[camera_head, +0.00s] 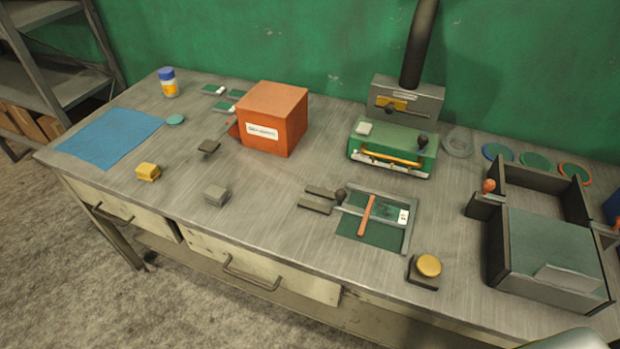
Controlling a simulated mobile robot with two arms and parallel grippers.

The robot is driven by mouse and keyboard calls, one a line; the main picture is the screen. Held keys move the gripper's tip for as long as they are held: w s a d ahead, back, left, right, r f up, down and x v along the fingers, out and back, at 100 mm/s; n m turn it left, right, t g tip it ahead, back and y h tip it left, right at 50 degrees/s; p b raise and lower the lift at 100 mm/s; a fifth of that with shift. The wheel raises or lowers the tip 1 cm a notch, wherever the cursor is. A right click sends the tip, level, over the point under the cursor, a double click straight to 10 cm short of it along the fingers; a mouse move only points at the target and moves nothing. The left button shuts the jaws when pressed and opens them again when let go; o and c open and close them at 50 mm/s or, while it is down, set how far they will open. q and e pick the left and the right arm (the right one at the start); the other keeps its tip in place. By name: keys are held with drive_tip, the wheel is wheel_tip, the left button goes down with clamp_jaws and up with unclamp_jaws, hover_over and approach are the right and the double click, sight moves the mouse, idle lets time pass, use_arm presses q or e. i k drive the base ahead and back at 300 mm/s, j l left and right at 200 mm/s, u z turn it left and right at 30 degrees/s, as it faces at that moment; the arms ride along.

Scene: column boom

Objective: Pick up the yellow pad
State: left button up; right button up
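A small yellow block-shaped pad (147,171) lies on the workbench (270,215) at the left, just below the blue cloth. A round yellow disc (428,265) sits on a dark square base near the bench's front edge, right of the middle. I cannot tell for certain which of the two the name yellow pad means; the block looks more like a pad. Nothing touches or covers the block. Neither of my grippers shows in the head view.
An orange box (273,118), a green machine (393,147), a framed board (377,222) and a dark open-topped box (500,247) stand farther right. The bench around the yellow block is clear.

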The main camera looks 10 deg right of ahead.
sight(145, 172)
drive_tip(key=i+j+z, duration=0.1)
drive_tip(key=j+z, duration=0.25)
drive_tip(key=j, duration=0.4)
drive_tip(key=j+z, duration=0.4)
drive_tip(key=j, duration=0.3)
